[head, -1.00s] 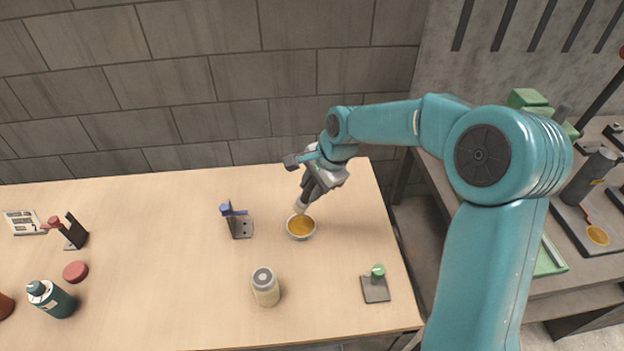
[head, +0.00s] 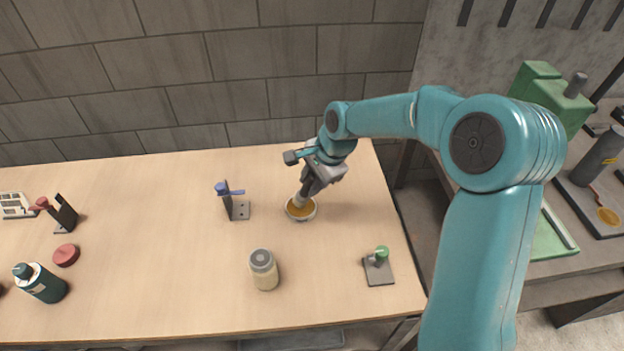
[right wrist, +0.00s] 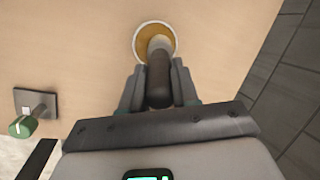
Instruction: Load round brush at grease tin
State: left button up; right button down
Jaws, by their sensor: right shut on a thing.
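The grease tin (head: 301,212) is a small round metal dish with amber grease, standing on the wooden table near its right back part. My right gripper (head: 309,186) is shut on the round brush, over the tin. The brush (right wrist: 158,75) has a dark handle between the fingers in the right wrist view, and its pale head reaches over the grease tin (right wrist: 147,29). The brush's pale end (head: 298,199) meets the grease area in the head view; how deep it sits I cannot tell. My left gripper is not in view.
A blue-topped bracket (head: 233,201) stands left of the tin. A lidded jar (head: 263,270) stands in front. A green-knobbed stand (head: 378,267) is at front right. A teal bottle (head: 40,284), red disc (head: 66,255) and red-topped bracket (head: 62,213) are at far left.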

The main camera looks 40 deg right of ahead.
jog(key=shift+f+b, duration=0.45)
jog(key=shift+f, duration=0.2)
dwell(1.5)
jog(key=shift+r, duration=0.15)
notch_tip(320, 180, up, 7)
jog(key=p, duration=0.5)
jog(key=shift+p, duration=0.35)
dwell(0.5)
